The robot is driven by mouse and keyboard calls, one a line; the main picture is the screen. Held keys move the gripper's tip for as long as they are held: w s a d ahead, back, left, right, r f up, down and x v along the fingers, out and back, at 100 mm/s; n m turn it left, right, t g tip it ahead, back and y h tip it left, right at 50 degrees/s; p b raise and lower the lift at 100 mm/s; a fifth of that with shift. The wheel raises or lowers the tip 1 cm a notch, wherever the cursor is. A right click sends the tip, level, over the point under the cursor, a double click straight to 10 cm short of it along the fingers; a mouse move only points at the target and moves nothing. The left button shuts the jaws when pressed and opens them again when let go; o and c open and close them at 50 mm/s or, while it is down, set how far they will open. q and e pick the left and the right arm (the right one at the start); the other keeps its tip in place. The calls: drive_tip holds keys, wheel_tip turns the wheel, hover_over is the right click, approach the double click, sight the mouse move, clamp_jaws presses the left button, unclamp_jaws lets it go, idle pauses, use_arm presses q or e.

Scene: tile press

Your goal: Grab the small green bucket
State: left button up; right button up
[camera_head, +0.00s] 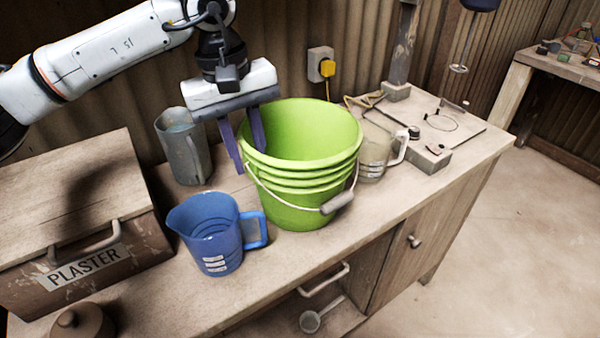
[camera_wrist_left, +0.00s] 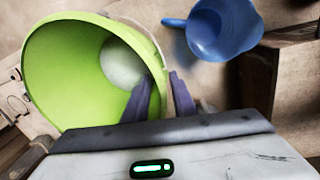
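The green bucket (camera_head: 295,180) stands upright on the wooden bench, its white wire handle with a grey grip hanging down the front. In the left wrist view the bucket (camera_wrist_left: 55,75) shows its open mouth on the left, with a pale patch inside. My left gripper (camera_head: 249,160) is at the bucket's left rim, pointing down. In the left wrist view its two purple fingers (camera_wrist_left: 160,78) are apart, one inside the bucket and one outside, with the rim between them. A gap shows between the fingers. My right gripper is not in view.
A blue jug (camera_head: 212,235) stands close in front left of the bucket. A grey jug (camera_head: 184,148) is behind left, and a clear jug (camera_head: 374,152) is close on the right. A plaster box (camera_head: 75,210) fills the left. Free bench lies front right.

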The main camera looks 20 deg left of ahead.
use_arm(q)
drive_tip(key=shift+w+d+f, duration=0.1)
drive_tip(key=shift+f, duration=0.7)
clamp_jaws()
drive_tip(key=shift+w+r, duration=0.1)
drive_tip(key=shift+r, duration=0.1)
idle(0.6)
